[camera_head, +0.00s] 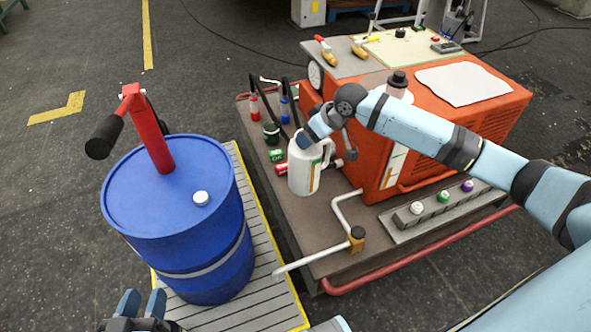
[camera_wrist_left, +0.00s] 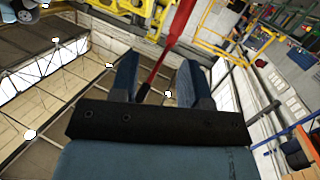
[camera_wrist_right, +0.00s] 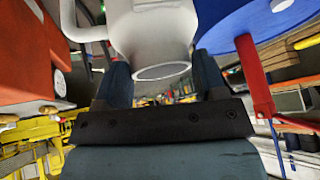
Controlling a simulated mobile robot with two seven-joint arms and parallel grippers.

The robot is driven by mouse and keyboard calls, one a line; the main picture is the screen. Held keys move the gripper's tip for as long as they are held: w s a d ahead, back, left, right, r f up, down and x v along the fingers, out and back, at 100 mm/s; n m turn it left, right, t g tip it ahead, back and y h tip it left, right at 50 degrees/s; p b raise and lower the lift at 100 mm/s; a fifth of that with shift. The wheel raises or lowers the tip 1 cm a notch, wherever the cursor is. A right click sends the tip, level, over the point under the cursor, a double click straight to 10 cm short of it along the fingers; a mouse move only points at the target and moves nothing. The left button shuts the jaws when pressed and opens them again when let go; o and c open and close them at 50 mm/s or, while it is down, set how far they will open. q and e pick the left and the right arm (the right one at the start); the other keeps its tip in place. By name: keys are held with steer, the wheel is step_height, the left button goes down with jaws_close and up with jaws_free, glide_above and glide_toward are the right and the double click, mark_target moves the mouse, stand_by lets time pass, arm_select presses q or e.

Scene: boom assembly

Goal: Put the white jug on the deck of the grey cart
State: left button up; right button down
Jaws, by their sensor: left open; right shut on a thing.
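The white jug (camera_head: 304,174) is upright over the left part of the grey cart's deck (camera_head: 330,240). I cannot tell whether its base touches the deck. My right gripper (camera_head: 311,138) is shut on the upper part of the jug, which also fills the top of the right wrist view (camera_wrist_right: 150,28). The gripper hides part of the jug's top. My left gripper (camera_head: 142,304) is open and empty at the bottom left, in front of the blue drum. Its two fingers stand apart in the left wrist view (camera_wrist_left: 160,82).
A blue drum (camera_head: 180,230) with a red pump (camera_head: 148,130) stands on a slatted platform (camera_head: 262,290) left of the cart. An orange machine (camera_head: 400,150) fills the deck's right. Small cans, a bent pipe (camera_head: 330,255) and a knob strip (camera_head: 440,212) surround the free deck.

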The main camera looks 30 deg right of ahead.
steer(key=w+d+f+n+b, duration=0.2)
steer(key=w+d+b, duration=0.45)
steer(key=b, duration=0.65)
step_height(320, 180, down, 19)
steer(key=w+a+b, duration=0.1)
steer(key=b, duration=0.7)
steer(key=shift+w+a+f+g+y, duration=0.15)
steer(key=shift+w+a+g+y, duration=0.05)
steer(key=shift+g+y, duration=0.2)
steer(key=shift+c, duration=2.3)
jaws_free()
steer(key=shift+f, duration=0.15)
arm_select(q)
step_height(320, 180, down, 9)
steer(key=w+d+m+h, duration=0.1)
steer(key=m+h, duration=0.2)
steer(key=shift+d+f+t, duration=0.15)
steer(key=shift+d+t, duration=0.05)
steer(key=shift+t, duration=0.1)
arm_select(e)
steer(key=o, duration=0.3)
steer(key=shift+s, duration=0.1)
